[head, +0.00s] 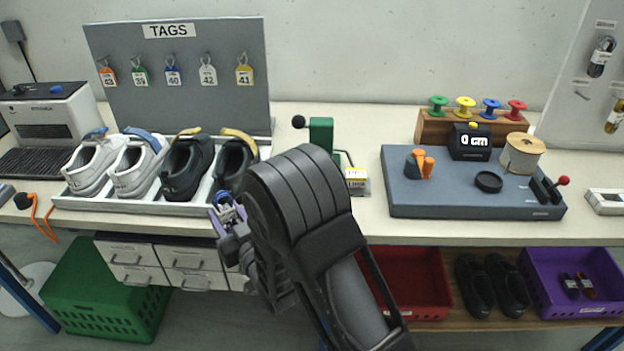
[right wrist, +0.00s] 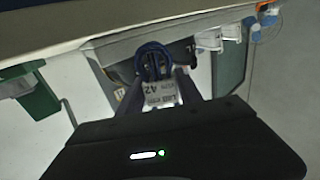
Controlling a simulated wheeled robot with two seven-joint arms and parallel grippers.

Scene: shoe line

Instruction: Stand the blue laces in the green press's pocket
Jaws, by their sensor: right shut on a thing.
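The blue laces (right wrist: 153,60) are a dark blue looped bundle with a white printed band, held between the fingers of my right gripper (right wrist: 158,88) in the right wrist view. In the head view my right gripper (head: 226,208) is at the bench's front edge, before the shoe tray, with a bit of the blue laces (head: 223,197) showing. The green press (head: 321,133) stands on the bench to the right of the shoe tray, with a black knob at its left. My right arm hides its lower part, and I cannot make out its pocket. My left gripper is not in view.
A white tray (head: 140,204) with several shoes stands left of the press, before the grey TAGS board (head: 180,100). A small labelled box (head: 357,182) sits right of the press. A grey-blue station (head: 450,204) stands further right. Crates are below the bench.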

